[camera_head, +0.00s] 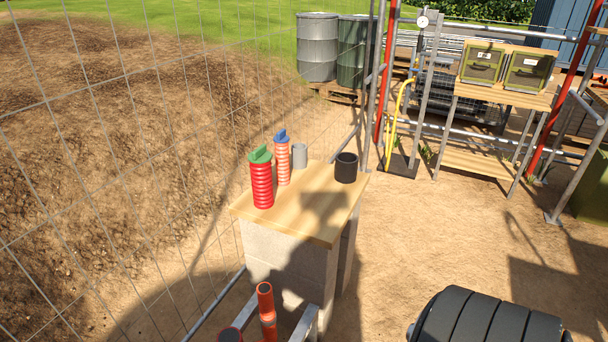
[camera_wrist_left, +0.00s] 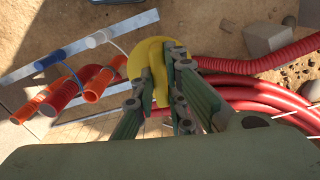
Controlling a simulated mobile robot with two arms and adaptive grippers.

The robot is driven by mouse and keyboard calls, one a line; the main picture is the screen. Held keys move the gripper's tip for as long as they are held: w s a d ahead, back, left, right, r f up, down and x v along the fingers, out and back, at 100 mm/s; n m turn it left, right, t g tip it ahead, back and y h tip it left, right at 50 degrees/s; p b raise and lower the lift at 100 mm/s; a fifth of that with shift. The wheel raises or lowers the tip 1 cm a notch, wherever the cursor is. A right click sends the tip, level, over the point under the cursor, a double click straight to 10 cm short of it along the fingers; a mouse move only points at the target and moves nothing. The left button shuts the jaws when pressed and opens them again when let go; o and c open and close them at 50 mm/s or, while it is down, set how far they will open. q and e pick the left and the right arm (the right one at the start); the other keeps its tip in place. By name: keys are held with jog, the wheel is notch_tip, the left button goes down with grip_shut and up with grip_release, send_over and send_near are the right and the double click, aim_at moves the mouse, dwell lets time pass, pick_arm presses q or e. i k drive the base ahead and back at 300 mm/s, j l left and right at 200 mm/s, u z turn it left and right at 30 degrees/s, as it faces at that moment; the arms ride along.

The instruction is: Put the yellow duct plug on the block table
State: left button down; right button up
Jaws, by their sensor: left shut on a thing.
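The yellow duct plug (camera_wrist_left: 152,58) shows in the left wrist view, with a round head and a grip tab. My left gripper (camera_wrist_left: 163,98) is shut on its tab. The block table (camera_head: 290,227) stands in the middle of the head view, a wooden top on grey blocks. The yellow plug and both grippers are out of the head view. My right gripper shows in neither view.
On the table stand a red ribbed duct with green plug (camera_head: 262,180), an orange duct with blue plug (camera_head: 282,160), a grey cup (camera_head: 300,156) and a black cup (camera_head: 346,168). Its front is clear. Orange pipes (camera_head: 267,310) rise in front. A mesh fence runs left.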

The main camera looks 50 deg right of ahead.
aim_at(317, 206)
jog(key=l+z, duration=0.1)
jog(key=l, duration=0.6)
jog(key=l+z, duration=0.15)
jog(key=l, duration=0.55)
jog(key=i+l+z, duration=0.1)
jog(key=l, duration=0.6)
jog(key=i+l, duration=0.1)
jog(key=l, duration=0.25)
jog(key=i+l+z, duration=0.1)
jog(key=l, duration=0.2)
jog(key=i+l+z, duration=0.1)
jog(key=l, duration=0.2)
jog(key=i+l, duration=0.2)
jog(key=l, duration=0.15)
jog(key=i, duration=0.2)
